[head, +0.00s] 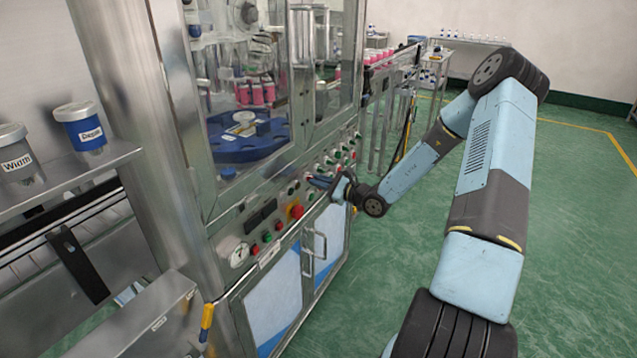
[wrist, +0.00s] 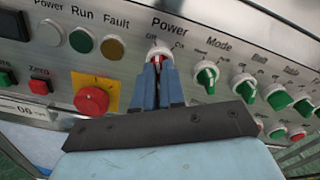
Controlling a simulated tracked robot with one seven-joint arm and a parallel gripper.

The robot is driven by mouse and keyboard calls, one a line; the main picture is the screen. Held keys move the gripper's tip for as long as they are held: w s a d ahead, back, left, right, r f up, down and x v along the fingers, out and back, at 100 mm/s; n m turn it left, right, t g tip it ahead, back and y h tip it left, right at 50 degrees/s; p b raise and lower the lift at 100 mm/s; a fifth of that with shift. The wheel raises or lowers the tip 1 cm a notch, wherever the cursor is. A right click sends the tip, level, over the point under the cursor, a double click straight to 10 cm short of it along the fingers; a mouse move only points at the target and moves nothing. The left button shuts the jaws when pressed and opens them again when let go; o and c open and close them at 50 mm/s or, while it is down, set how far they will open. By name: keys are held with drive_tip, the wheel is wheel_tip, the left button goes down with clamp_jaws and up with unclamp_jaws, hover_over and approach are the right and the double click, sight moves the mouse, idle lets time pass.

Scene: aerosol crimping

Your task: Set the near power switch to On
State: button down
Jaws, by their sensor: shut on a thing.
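The power switch (wrist: 158,53) is a red knob under the label "Power" on the steel control panel, in the upper middle of the wrist view. Small position labels stand at its upper left and upper right. My gripper (wrist: 158,72) is shut on this knob, with its blue fingers close together around it. The fingers hide the lower part of the knob, so its exact angle is hard to tell. In the head view my gripper (head: 318,183) is at the machine's front panel, and I cannot make out the switch there.
Green mode knobs (wrist: 207,75) sit close to the right. A red emergency stop (wrist: 91,100) on a yellow plate is at the lower left. Indicator lamps (wrist: 81,40) are above it. Cabinet doors with handles (head: 313,255) are below the panel. Green floor (head: 590,250) is open to the right.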

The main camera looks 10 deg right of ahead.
drive_tip(key=m, duration=1.1)
drive_tip(key=shift+d, duration=0.1)
drive_tip(key=shift+m, duration=0.3)
idle(0.4)
drive_tip(key=c, duration=1.2)
unclamp_jaws()
drive_tip(key=v, duration=1.3)
drive_tip(key=shift+s+d, duration=0.2)
drive_tip(key=shift+s, duration=0.05)
drive_tip(key=shift+a, duration=0.1)
